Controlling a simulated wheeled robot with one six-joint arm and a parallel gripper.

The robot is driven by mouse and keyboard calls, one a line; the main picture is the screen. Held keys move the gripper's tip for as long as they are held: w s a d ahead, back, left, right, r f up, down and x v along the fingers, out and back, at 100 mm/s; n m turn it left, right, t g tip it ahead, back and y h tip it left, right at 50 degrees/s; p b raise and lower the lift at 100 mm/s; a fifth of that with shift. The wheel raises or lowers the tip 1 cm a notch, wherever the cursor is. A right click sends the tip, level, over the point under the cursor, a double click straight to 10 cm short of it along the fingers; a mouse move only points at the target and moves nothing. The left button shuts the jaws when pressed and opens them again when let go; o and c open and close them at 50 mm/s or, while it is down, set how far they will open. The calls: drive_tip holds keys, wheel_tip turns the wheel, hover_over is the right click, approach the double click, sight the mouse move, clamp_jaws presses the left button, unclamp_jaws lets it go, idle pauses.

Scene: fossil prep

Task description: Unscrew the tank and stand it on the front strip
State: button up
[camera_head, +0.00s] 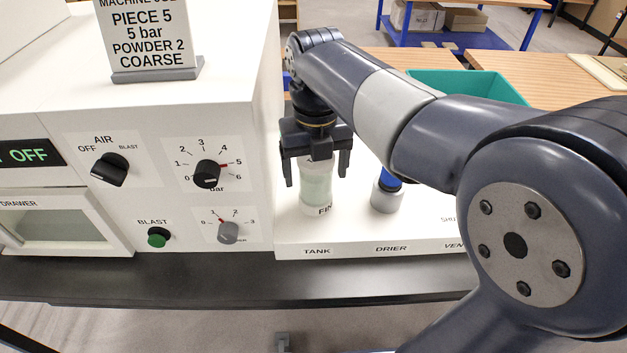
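The top of the tank is hidden by the gripper. A dark bench strip (230,283) runs along the front, below the machine and the ledge.
The white machine (262,120) with knobs and a green button (158,237) is close on the left. A sign (152,40) reads POWDER 2 COARSE. A teal bin (465,85) is behind my arm. The front bench strip looks clear.

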wheel_tip(320, 180, up, 4)
drive_tip(key=p, duration=0.3)
drive_tip(key=shift+f+p, duration=0.15)
drive_tip(key=shift+p, duration=0.25)
drive_tip(key=shift+f, duration=0.1)
